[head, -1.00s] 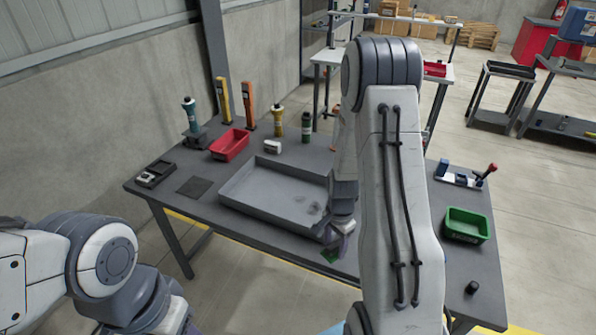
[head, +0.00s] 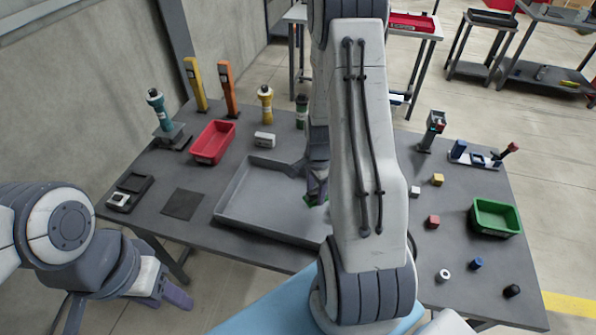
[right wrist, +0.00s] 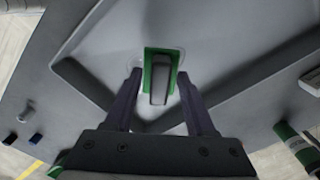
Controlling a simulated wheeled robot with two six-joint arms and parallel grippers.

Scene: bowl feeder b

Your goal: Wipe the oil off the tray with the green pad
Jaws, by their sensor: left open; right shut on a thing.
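The grey tray (head: 262,207) lies on the table, its right part hidden behind my right arm in the head view. My right gripper (head: 316,194) is over the tray, shut on the grey handle of the green pad (right wrist: 149,74). In the right wrist view the pad lies flat against or just above the tray floor (right wrist: 110,65); I cannot tell if it touches. A faint glossy outline of oil (right wrist: 181,55) shows around the pad. Oil is not visible in the head view. My left gripper (head: 176,297) is open and empty, low in front of the table.
A red bin (head: 213,143) and a white block (head: 264,140) stand behind the tray. A dark mat (head: 182,204) lies to its left. A green bin (head: 495,217) and several small parts are on the right side. Bottles and posts line the back.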

